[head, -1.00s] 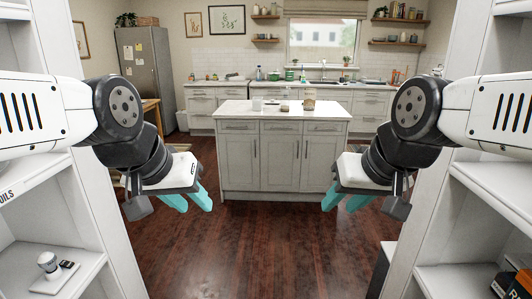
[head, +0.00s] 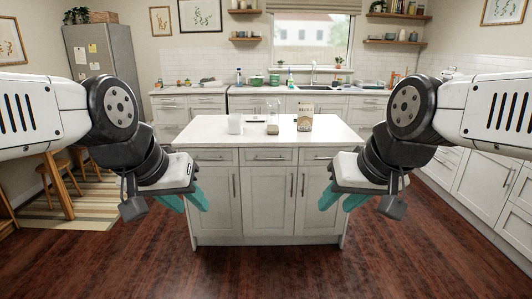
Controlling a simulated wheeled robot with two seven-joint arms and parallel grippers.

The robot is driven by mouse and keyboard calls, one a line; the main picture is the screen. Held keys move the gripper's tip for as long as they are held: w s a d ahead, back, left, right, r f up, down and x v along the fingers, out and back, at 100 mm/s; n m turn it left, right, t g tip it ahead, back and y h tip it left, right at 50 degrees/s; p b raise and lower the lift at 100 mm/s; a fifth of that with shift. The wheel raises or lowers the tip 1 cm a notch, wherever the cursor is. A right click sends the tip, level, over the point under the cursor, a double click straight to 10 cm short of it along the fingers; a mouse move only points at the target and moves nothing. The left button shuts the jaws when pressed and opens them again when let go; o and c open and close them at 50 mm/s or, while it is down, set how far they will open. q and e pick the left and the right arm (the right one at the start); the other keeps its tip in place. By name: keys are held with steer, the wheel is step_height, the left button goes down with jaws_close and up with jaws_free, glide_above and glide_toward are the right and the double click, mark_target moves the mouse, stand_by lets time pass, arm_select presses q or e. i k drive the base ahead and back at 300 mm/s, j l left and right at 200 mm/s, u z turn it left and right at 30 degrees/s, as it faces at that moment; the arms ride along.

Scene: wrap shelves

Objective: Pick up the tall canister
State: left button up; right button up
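Several small items stand on the white-topped island (head: 206,129) ahead of me. They are a white container (head: 235,123), a clear upright container (head: 272,116) with something dark at its base, and a pale upright package (head: 305,117) with dark print. I cannot tell for sure which, if any, is the tall canister. My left gripper (head: 186,203) is open and empty, with teal fingers apart, in front of the island's left side. My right gripper (head: 341,202) is open and empty in front of the island's right side. Both are well short of the items.
The island's cabinet doors (head: 268,198) face me. Dark wooden floor (head: 268,272) is clear before it. A wooden table (head: 55,180) and striped rug (head: 85,208) are at left, a grey fridge (head: 103,65) behind. A counter with sink (head: 313,86) runs along the back; cabinets (head: 488,180) line the right.

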mark_target(273, 105)
steer(key=i+z, duration=0.45)
steer(key=i, duration=0.95)
steer(key=i+l+u, duration=1.1)
steer(key=l, duration=0.2)
steer(key=i+l+u, duration=0.15)
steer(key=l+u, duration=0.3)
steer(key=l, duration=0.4)
steer(key=l+u, duration=0.4)
steer(key=l, duration=0.45)
steer(key=i, duration=0.05)
